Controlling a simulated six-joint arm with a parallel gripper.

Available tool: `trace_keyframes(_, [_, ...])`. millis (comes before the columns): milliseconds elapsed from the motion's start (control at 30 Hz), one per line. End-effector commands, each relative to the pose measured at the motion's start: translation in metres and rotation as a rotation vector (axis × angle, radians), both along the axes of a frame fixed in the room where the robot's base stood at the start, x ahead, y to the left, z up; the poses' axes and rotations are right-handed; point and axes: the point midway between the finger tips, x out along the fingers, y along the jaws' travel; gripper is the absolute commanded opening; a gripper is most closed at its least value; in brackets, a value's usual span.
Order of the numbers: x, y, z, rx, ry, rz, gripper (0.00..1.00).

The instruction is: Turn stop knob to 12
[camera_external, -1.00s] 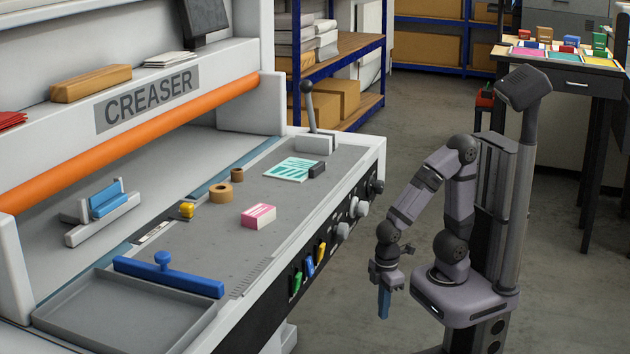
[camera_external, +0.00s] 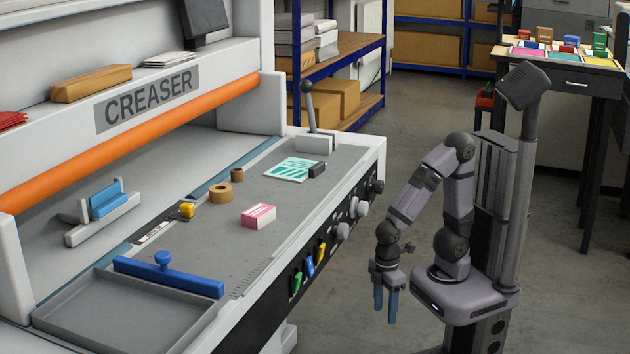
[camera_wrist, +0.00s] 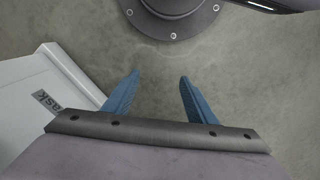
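My gripper (camera_external: 386,303) hangs in the air to the right of the creaser's front panel, with its blue fingers pointing down. It is open and empty. In the wrist view my gripper (camera_wrist: 155,88) shows its two fingers apart above bare floor. Several knobs sit on the creaser's front panel, including a light grey knob (camera_external: 362,208), another light grey knob (camera_external: 343,231) and a dark knob (camera_external: 377,187). My gripper is apart from all of them. Which knob is the stop knob, and any numbers around it, are too small to tell.
The creaser (camera_external: 345,165) fills the left side. Green (camera_external: 296,282), blue (camera_external: 310,265) and yellow (camera_external: 321,252) items sit on its front panel. A pink and white block (camera_external: 258,215) and a grey tray (camera_external: 75,325) lie on top. Open floor lies between creaser and arm.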

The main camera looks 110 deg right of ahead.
Motion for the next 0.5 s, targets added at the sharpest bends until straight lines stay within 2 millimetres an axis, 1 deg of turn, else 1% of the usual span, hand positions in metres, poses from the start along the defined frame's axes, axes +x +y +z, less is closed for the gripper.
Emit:
trace_keyframes(33, [-0.003,0.003,0.01,-0.01,0.028,0.03,0.51])
trace_keyframes(167, [-0.014,0.009,0.026,-0.054,0.123,0.134,0.51])
trace_keyframes(300, [-0.029,0.014,0.049,-0.135,0.255,0.291,0.51])
trace_keyframes(500, [-0.049,0.013,0.084,-0.294,0.437,0.532,0.51])
